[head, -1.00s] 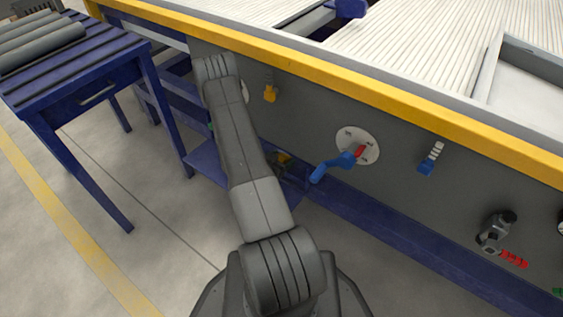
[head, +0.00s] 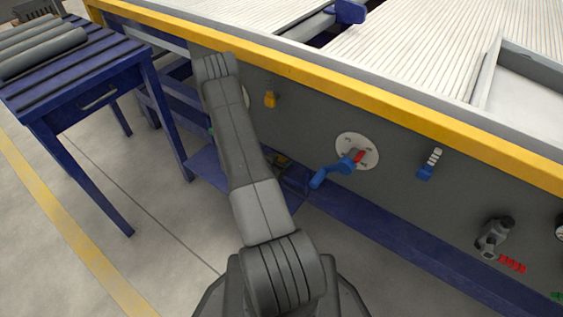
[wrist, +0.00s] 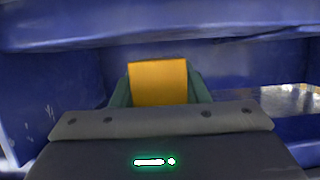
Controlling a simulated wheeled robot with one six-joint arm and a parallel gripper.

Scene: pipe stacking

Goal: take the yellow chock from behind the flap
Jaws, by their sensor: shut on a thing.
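The yellow chock (wrist: 158,84) shows in the middle of the wrist view, upright between the green fingers of my gripper (wrist: 158,75). The fingers touch it on both sides, so my gripper is shut on it. Blue panels (wrist: 55,95) stand around it at the back and left. I cannot tell which blue panel, if any, is the flap. In the head view my arm covers most of this area, and a small dark and yellowish patch (head: 283,160) shows just right of my arm, too small to make out.
A blue bench (head: 95,85) with grey pipes stands at the left. A blue rail (head: 400,235) runs below. Floor is clear at lower left.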

